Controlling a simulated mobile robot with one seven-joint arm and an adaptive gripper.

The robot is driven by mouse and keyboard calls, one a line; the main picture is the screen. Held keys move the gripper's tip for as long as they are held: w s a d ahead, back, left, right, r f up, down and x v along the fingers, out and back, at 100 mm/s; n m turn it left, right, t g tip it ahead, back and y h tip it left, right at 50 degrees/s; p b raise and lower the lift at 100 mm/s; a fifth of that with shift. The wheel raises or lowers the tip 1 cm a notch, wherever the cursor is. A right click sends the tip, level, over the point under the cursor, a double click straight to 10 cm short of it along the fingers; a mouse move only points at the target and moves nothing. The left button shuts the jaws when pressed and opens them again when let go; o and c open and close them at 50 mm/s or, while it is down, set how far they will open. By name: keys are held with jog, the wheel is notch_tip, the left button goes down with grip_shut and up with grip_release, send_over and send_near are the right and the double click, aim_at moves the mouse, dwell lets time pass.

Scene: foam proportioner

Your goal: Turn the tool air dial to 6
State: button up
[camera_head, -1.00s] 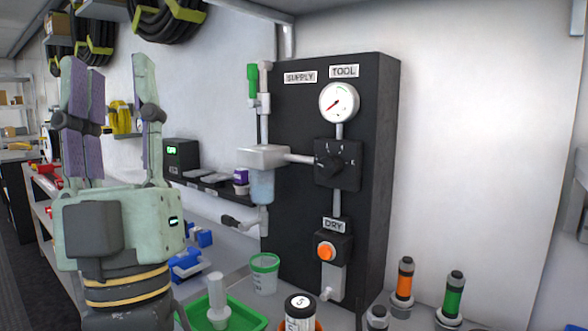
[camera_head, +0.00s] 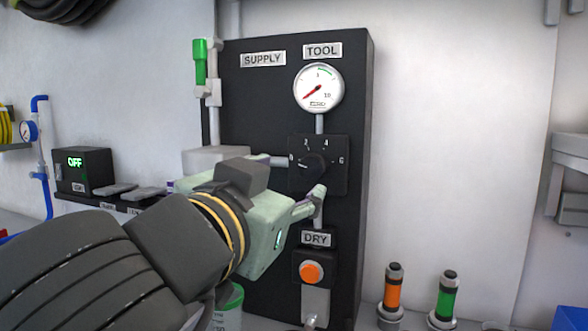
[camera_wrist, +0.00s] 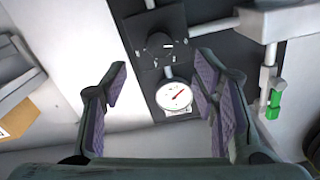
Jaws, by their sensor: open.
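The tool air dial (camera_head: 314,165) is a dark round knob on a square black plate, marked around its upper edge with 2, 4 and 6. I cannot clearly tell which mark it points to. The TOOL gauge (camera_head: 318,90) above it is white, its red needle towards the lower left. My gripper (camera_head: 290,182) is open, at the dial's lower left, with one fingertip in front of the area just below the dial plate. In the wrist view, the dial (camera_wrist: 160,47) appears beyond the open fingers, and the gauge (camera_wrist: 174,97) shows between them. Nothing is held.
The black panel (camera_head: 268,100) carries pipes and a green-handled valve (camera_head: 200,62) at left. An orange DRY button (camera_head: 311,272) sits below the dial. Orange (camera_head: 393,288) and green (camera_head: 446,295) cylinders stand at right. The wall right of the panel is clear.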

aim_at(311, 168)
jog(key=p+x, duration=0.2)
jog(key=x, duration=0.8)
jog(key=shift+c, duration=0.3)
jog(key=c, duration=1.1)
